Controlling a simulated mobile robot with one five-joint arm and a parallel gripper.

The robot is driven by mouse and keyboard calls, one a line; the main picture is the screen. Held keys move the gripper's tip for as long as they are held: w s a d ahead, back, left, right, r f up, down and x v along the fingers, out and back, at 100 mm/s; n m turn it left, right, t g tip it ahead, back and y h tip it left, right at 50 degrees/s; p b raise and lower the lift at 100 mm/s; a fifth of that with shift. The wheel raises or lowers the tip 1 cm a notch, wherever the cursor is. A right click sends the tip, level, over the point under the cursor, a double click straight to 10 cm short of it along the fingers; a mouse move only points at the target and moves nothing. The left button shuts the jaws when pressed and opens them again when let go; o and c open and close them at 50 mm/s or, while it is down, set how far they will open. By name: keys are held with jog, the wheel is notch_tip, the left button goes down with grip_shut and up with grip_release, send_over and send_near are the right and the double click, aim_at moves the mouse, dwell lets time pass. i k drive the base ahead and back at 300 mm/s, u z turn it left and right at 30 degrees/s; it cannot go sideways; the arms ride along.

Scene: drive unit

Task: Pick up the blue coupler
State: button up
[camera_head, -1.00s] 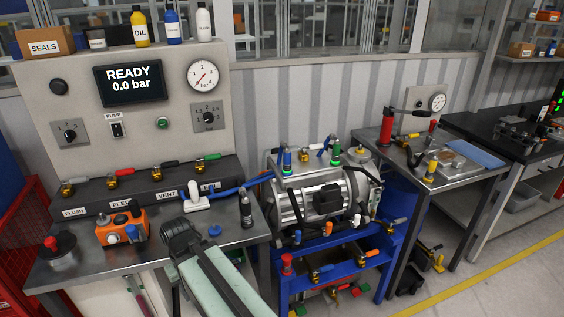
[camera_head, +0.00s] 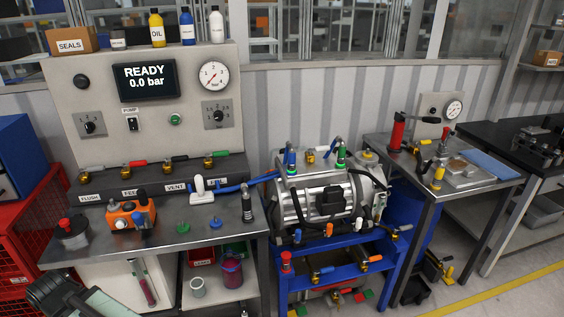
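A small blue piece (camera_head: 216,223) lies on the steel bench (camera_head: 262,226), right of a small green piece (camera_head: 183,228). A blue coupler-like fitting (camera_head: 291,158) stands upright on top of the silver drive unit (camera_head: 322,202), at its left end, with a dark hose on it. A green fitting (camera_head: 341,156) stands to its right. I cannot tell which blue piece is the task's coupler. Part of my arm, pale green with a dark end, shows at the bottom left, well apart from both. No gripper fingers show.
An orange device (camera_head: 126,216), a white handled tool (camera_head: 199,190) and a dark upright cylinder (camera_head: 246,205) stand on the bench. A blue hose runs from the bench manifold towards the drive unit. The blue frame (camera_head: 281,262) carries the unit. The floor at the lower right is free.

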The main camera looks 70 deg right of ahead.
aim_at(291, 156)
jog(key=k, duration=1.3)
jog(key=z, duration=0.4)
jog(key=i, duration=0.95)
jog(key=u, duration=0.05)
